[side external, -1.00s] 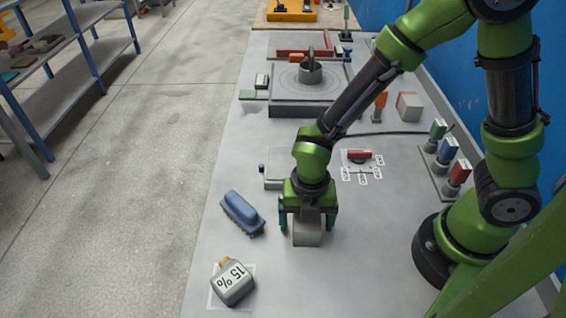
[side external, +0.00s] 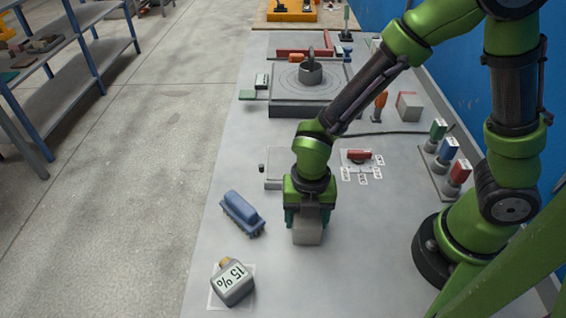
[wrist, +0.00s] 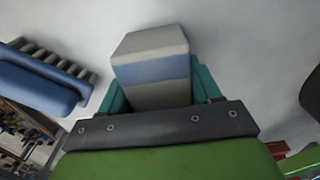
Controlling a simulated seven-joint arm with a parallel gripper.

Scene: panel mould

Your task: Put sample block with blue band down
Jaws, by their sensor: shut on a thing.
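The sample block (side external: 307,235) is a pale grey box under my gripper in the side view. In the wrist view, its blue band (wrist: 155,70) runs across the block between two light parts. My gripper (side external: 307,217) is shut on the block. Its teal fingers (wrist: 160,90) press on both sides of the block in the wrist view. The lower part of the block sticks out beyond the fingers. I cannot tell whether its underside touches the grey bench (side external: 380,230).
A blue brush-like tool (side external: 242,213) lies to the left of my gripper. A grey bottle marked 15 % (side external: 232,284) stands at the front left. A red piece (side external: 358,155) on a labelled sheet lies behind right. The bench right of the block is clear.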

